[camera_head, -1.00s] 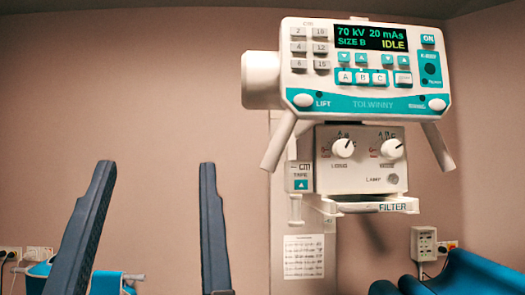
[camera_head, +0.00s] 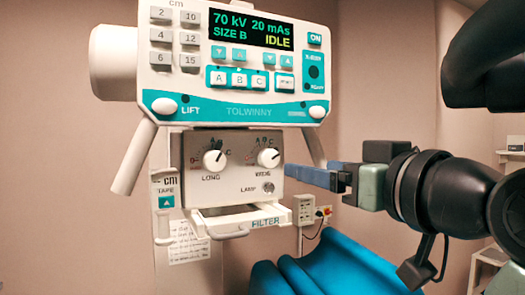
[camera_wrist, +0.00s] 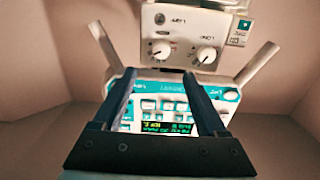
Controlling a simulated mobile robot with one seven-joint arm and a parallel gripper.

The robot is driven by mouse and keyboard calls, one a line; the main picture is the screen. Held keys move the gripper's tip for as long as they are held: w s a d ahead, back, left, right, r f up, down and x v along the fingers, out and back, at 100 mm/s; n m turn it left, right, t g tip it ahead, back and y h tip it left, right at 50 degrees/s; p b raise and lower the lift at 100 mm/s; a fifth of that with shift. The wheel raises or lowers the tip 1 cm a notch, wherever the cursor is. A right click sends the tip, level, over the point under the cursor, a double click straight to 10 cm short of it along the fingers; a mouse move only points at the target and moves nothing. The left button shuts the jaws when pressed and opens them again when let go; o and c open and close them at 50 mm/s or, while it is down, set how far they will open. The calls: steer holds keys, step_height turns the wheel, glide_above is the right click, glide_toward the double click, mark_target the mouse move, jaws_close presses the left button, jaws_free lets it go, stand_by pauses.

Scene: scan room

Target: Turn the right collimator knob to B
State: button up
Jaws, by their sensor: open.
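The right collimator knob (camera_head: 268,158) is a white dial on the collimator box's front panel, above the lamp button. Its pointer leans up and right; the letters around it are too small to read surely. The left knob (camera_head: 213,159), marked LONG, sits beside it. My gripper (camera_head: 290,172) comes in from the right, its blue fingers close to the panel's right edge in the picture. The wrist view is upside down: my open, empty gripper (camera_wrist: 158,73) has its fingers apart, with the right knob (camera_wrist: 160,50) beyond the tips and the left knob (camera_wrist: 207,55) to the right.
The control console (camera_head: 237,65) with slanted handles overhangs the collimator. A filter tray (camera_head: 240,222) juts out below, with a tape holder (camera_head: 165,205) at left. A blue padded seat (camera_head: 335,268) and a wall socket box (camera_head: 304,209) are lower right.

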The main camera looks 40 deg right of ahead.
mark_target(271, 161)
steer(key=p+x, duration=0.2)
steer(key=x, duration=0.3)
steer(key=p+x, duration=0.3)
steer(key=x, duration=0.3)
steer(key=shift+w+a+r, duration=0.15)
steer(key=shift+w, duration=0.55)
jaws_close()
